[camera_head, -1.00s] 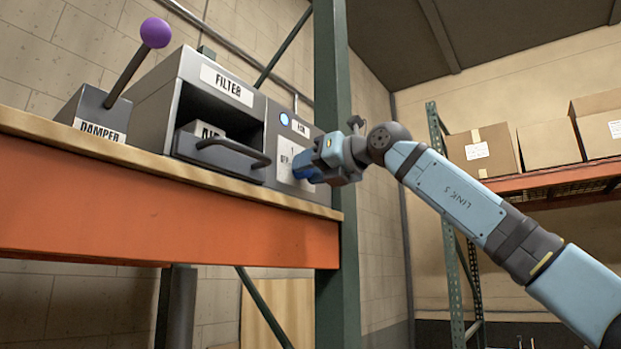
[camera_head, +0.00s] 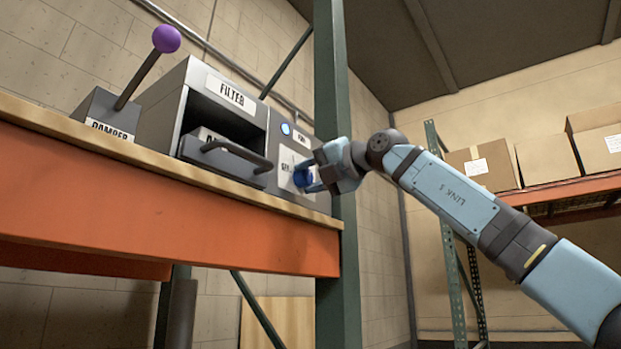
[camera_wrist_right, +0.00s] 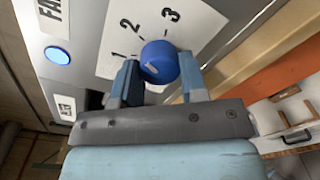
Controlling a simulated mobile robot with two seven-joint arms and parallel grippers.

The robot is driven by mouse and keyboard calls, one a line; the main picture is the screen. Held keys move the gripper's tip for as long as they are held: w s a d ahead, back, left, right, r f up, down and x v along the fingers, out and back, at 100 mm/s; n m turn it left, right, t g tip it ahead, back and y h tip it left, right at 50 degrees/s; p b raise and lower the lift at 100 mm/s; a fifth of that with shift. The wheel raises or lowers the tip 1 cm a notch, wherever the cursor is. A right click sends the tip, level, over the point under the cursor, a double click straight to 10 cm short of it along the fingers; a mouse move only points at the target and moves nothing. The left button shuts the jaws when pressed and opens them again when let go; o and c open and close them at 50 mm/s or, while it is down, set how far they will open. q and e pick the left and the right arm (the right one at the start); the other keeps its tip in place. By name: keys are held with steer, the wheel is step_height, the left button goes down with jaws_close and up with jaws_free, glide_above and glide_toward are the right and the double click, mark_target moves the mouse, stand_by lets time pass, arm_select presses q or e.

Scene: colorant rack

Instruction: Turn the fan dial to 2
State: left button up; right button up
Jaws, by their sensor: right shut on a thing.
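The fan dial is a round blue knob (camera_wrist_right: 160,62) on a white plate (camera_wrist_right: 118,40) marked 1, 2 and 3. A short pale mark shows on its face, but I cannot tell for sure which number it points at. My right gripper (camera_wrist_right: 158,75) is shut on the dial, one finger on each side. In the head view, the right gripper (camera_head: 314,180) reaches the dial (camera_head: 303,177) from the right and partly covers the plate. My left gripper is not in view.
A lit blue indicator (camera_head: 286,129) sits above the plate. Left of the fan panel are the filter box (camera_head: 205,80), with its handled drawer (camera_head: 222,152) partly out, and the purple-knobbed damper lever (camera_head: 166,40). A green post (camera_head: 331,75) stands close by the gripper.

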steer(key=shift+r, duration=0.15)
steer(key=o, duration=0.9)
steer(key=shift+s+d, duration=0.1)
steer(key=shift+d, duration=0.1)
steer(key=b+v, duration=0.4)
steer(key=v, duration=0.9)
steer(key=shift+d, duration=0.2)
